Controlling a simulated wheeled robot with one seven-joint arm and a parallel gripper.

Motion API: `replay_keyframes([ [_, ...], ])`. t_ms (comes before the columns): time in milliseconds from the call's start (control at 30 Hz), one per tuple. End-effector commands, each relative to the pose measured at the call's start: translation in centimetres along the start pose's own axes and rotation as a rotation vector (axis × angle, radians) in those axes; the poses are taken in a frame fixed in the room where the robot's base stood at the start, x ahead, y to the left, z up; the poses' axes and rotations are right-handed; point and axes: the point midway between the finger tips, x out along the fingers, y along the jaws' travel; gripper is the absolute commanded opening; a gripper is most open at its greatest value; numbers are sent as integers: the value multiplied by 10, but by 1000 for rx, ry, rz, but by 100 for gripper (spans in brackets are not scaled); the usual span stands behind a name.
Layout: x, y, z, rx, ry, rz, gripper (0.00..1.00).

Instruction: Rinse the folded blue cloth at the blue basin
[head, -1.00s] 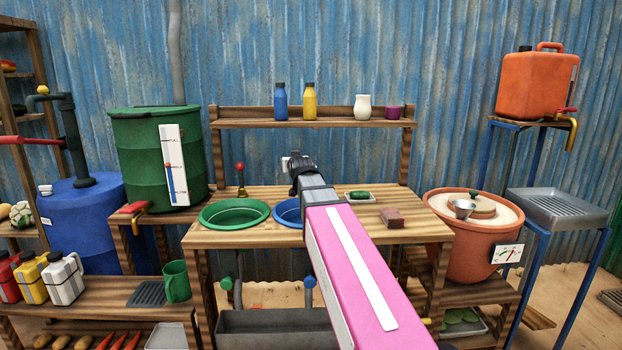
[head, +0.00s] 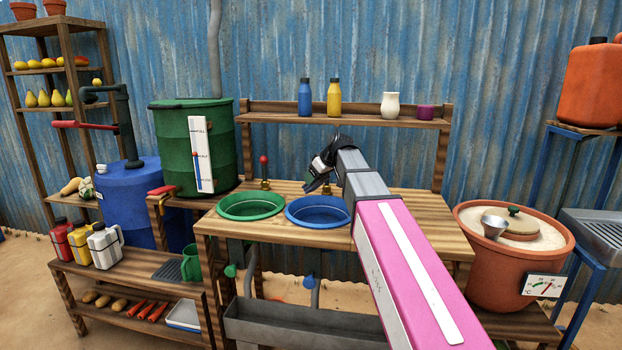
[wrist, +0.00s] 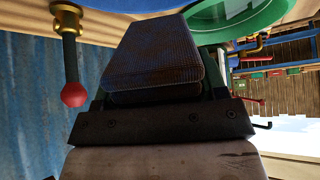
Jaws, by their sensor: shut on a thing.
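My gripper (head: 319,186) is above the back edge of the blue basin (head: 318,222) in the head view, seen from behind and partly hidden by its own wrist. In the wrist view the folded blue cloth (wrist: 155,52) shows as a dark, textured folded pad between my jaws, so the gripper is shut on it. In the head view the cloth is mostly hidden by the gripper. The blue basin is set in the wooden counter, right of the green basin (head: 250,217). Its rim (wrist: 130,5) shows at the edge of the wrist view.
A lever with a red knob (head: 264,162) stands behind the basins; it also shows close beside the cloth in the wrist view (wrist: 74,94). Bottles and jars stand on the back shelf (head: 375,121). A green barrel (head: 170,150) is left; a clay pot (head: 500,265) is right.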

Motion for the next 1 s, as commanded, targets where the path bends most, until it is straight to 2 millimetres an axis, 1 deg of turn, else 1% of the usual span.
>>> replay_keyframes([
  [33,2,-6,-5,-37,-27,-27,42],
  [100,3,-15,-6,-82,-58,-59,42],
  [233,4,-22,-6,-123,-85,-85,42],
  [467,13,-23,2,-126,-89,-88,42],
  [1000,50,-23,30,-125,-88,-86,42],
])
